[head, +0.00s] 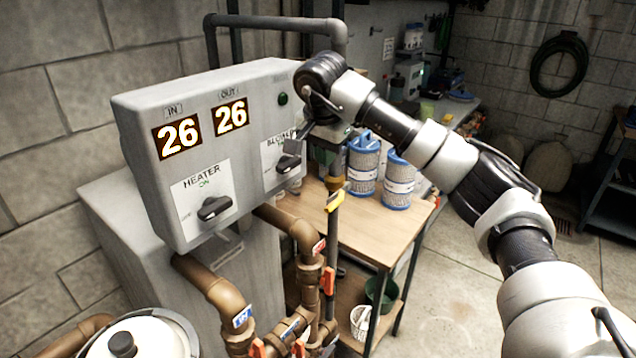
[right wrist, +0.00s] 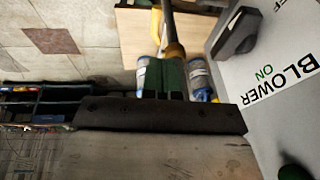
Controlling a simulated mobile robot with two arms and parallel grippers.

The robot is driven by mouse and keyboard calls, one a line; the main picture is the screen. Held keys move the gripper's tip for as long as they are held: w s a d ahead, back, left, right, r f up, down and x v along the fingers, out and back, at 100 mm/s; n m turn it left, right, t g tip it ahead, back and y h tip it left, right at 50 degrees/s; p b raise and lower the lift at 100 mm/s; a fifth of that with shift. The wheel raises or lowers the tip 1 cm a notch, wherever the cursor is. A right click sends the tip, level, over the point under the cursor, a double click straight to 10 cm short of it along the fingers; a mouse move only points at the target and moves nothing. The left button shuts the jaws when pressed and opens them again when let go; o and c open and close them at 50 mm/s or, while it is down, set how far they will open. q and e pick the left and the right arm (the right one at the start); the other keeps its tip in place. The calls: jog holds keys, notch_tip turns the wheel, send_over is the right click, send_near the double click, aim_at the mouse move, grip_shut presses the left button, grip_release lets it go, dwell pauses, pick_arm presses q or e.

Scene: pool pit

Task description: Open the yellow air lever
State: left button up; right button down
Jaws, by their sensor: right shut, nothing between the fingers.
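The yellow air lever (head: 337,199) sits on a dark vertical pipe to the right of the heater box, just below a brass fitting. In the right wrist view the yellow lever (right wrist: 156,24) shows near the top, beside the pipe. My right gripper (head: 329,160) points down above the lever, apart from it in the head view, partly hidden by my wrist. In the right wrist view my right gripper (right wrist: 172,66) has its fingers together and empty, in line with the brass fitting (right wrist: 174,50). My left gripper is out of view.
The grey control box (head: 245,110) with heater knob (head: 213,208) and blower knob (head: 288,163) stands close on the left. Blue-capped filter cartridges (head: 363,165) stand on a wooden table (head: 370,232) behind the pipe. Brass pipes with orange levers (head: 328,281) run below.

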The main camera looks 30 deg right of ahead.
jog(key=d, duration=0.1)
jog(key=p, duration=0.5)
send_near(334, 203)
jog(key=shift+h, duration=0.3)
jog(key=x, duration=0.5)
jog(key=shift+w+d+f, duration=0.1)
jog(key=shift+w+f, duration=0.05)
jog(key=shift+f, duration=0.85)
jog(key=shift+w+f, duration=0.1)
